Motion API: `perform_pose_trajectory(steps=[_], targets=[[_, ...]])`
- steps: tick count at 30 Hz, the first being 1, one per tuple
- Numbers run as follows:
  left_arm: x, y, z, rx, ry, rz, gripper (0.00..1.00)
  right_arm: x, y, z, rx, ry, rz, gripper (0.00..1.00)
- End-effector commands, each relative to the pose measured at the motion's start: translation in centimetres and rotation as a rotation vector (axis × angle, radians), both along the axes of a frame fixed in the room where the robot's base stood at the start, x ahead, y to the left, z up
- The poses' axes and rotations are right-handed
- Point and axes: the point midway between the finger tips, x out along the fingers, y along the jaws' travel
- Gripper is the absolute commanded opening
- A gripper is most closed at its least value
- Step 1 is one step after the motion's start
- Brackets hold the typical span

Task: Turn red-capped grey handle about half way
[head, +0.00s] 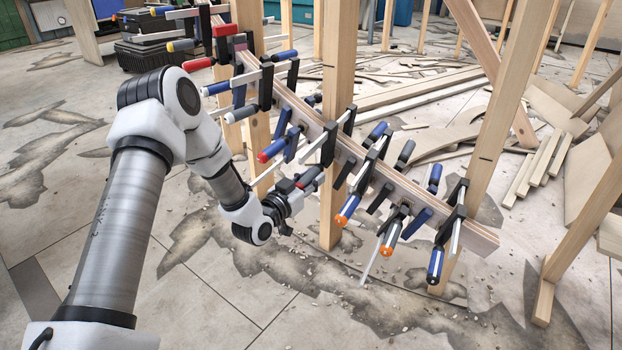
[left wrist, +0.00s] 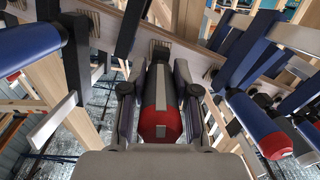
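The red-capped grey handle (left wrist: 161,110) is in the middle of the left wrist view, its red end towards the camera and a light grey stripe along it. My left gripper (left wrist: 162,76) has a finger on each side of this handle; the fingers look closed against its sides. In the head view my left gripper (head: 290,196) is at the near side of the curved wooden stringer (head: 345,150), and its fingers partly hide the handle there. My right gripper is in neither view.
Several other clamps line the stringer, with an orange-capped handle (head: 347,210) to the right and a blue handle with a red cap (left wrist: 262,125) close beside the gripper. Wooden posts (head: 338,100) stand behind. Loose planks (head: 430,90) lie on the floor.

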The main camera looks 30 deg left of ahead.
Motion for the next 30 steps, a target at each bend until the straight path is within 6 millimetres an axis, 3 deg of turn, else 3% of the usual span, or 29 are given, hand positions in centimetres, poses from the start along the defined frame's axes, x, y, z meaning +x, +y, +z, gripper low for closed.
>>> perform_pose_trajectory(steps=[14,30], targets=[[0.0,0.0,0.3,0.110,-0.003,0.017,0.00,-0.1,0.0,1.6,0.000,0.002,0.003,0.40],[0.0,0.2,0.6,0.569,-0.024,0.088,0.00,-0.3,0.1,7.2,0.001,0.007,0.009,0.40]])
